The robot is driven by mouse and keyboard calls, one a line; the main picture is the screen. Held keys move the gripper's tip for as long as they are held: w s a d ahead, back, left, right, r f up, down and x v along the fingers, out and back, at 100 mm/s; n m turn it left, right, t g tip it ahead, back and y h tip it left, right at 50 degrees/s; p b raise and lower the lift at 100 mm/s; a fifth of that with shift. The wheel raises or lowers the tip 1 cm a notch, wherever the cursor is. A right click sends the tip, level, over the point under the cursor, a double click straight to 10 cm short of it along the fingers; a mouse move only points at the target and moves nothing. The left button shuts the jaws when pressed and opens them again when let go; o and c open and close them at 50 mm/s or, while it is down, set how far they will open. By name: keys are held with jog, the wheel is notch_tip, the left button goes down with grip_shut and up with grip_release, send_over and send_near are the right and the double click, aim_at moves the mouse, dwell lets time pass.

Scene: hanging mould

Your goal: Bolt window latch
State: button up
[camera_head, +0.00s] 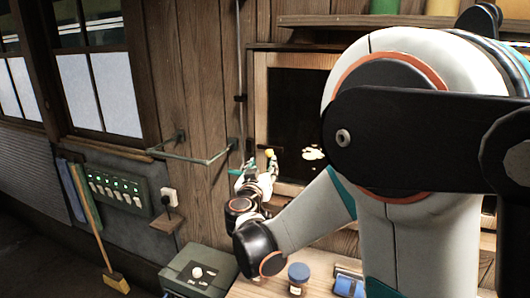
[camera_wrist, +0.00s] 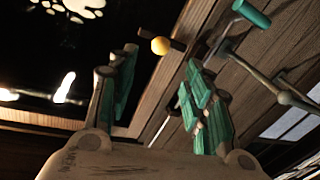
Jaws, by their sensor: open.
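The window is a dark pane (camera_head: 290,108) in a light wooden frame (camera_head: 260,95), partly hidden behind my arm in the head view. A small yellow ball knob (camera_head: 269,153) sits by the frame's left edge. In the wrist view the knob (camera_wrist: 160,46) is on a short dark bar (camera_wrist: 177,44) against the wooden frame (camera_wrist: 165,75). I take it for the latch; whether it is bolted, I cannot tell. My gripper (camera_head: 259,172) is just below the knob. In the wrist view my gripper (camera_wrist: 154,72) has its green-padded fingers apart, with the knob beyond the gap between their tips.
A green wall rail (camera_head: 205,160) juts out left of the window. A switch panel (camera_head: 115,188), a socket (camera_head: 169,198) and a broom (camera_head: 95,230) are further left.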

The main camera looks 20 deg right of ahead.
aim_at(268, 154)
jog(key=x, duration=1.1)
jog(key=shift+w+d, duration=0.1)
jog(key=shift+w, duration=0.1)
